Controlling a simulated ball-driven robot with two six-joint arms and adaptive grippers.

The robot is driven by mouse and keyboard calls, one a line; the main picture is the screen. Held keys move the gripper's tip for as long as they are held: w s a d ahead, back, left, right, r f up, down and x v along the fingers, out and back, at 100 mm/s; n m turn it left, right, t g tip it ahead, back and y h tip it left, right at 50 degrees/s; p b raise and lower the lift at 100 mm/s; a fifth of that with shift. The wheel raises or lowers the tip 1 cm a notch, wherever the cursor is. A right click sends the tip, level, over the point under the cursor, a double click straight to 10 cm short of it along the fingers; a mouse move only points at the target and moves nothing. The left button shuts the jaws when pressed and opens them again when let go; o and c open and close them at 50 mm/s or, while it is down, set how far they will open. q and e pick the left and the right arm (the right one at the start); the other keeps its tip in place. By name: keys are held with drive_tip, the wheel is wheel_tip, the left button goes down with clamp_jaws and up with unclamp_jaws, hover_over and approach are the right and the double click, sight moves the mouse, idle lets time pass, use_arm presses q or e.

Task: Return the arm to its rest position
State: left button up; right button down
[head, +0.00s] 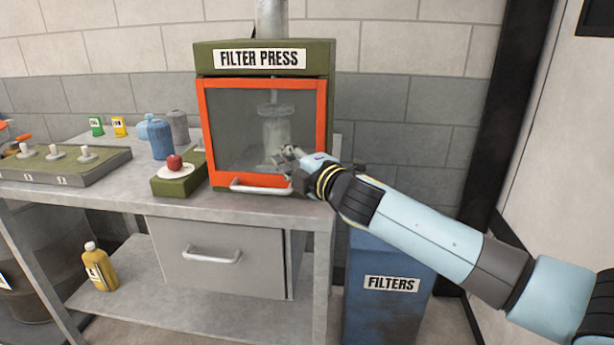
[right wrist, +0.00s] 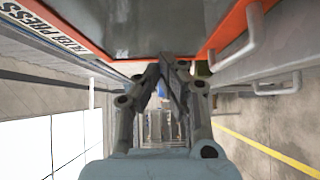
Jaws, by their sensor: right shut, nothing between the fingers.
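My right arm (head: 420,232) reaches in from the right in the head view. Its gripper (head: 287,157) is shut and empty, in front of the right part of the filter press door. The right wrist view shows the gripper fingers (right wrist: 174,72) together with nothing between them. The filter press (head: 265,60) is a green cabinet with an orange-framed glass door (head: 264,84), which looks closed. Its white handle (head: 262,188) is at the bottom of the door, below and left of the gripper. A pale cylindrical part (head: 275,130) shows behind the glass. My left gripper is out of view.
The metal bench (head: 120,198) carries a green block with a red knob (head: 174,162), blue bottles (head: 160,138) and a panel with several knobs (head: 60,172). A closed drawer (head: 215,257) is below. A blue filters bin (head: 385,310) stands under my right arm. A yellow bottle (head: 100,268) sits on the lower shelf.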

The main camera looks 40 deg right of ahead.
drive_tip(key=s+b, duration=0.3)
drive_tip(key=s, duration=0.4)
drive_tip(key=s+f+m+g+h+b, duration=0.1)
drive_tip(key=s+f+m+g, duration=0.3)
drive_tip(key=f, duration=0.9)
drive_tip(key=s+d+f+m+g+b, duration=0.15)
drive_tip(key=s+f, duration=0.35)
drive_tip(key=f, duration=0.8)
drive_tip(key=s+f+m+g+h+b, duration=0.1)
drive_tip(key=s+f+m+g, duration=0.3)
drive_tip(key=f, duration=0.9)
use_arm(q)
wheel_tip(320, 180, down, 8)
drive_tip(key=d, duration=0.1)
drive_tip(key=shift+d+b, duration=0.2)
drive_tip(key=shift+b, duration=0.2)
use_arm(e)
drive_tip(key=s+a+f+m+g, duration=0.2)
drive_tip(key=s+f, duration=0.5)
drive_tip(key=s, duration=0.4)
drive_tip(key=s+a+f+m+g+y, duration=0.1)
drive_tip(key=s+a+f+m+g, duration=0.2)
drive_tip(key=s+f, duration=0.4)
drive_tip(key=s+a+f+m+g+y, duration=0.1)
drive_tip(key=s+a+f, duration=0.3)
drive_tip(key=s, duration=1.2)
wheel_tip(320, 180, down, 4)
drive_tip(key=shift+s+a+r+m+g, duration=0.15)
drive_tip(key=shift+a+m+g, duration=0.15)
drive_tip(key=shift+m+g, duration=0.5)
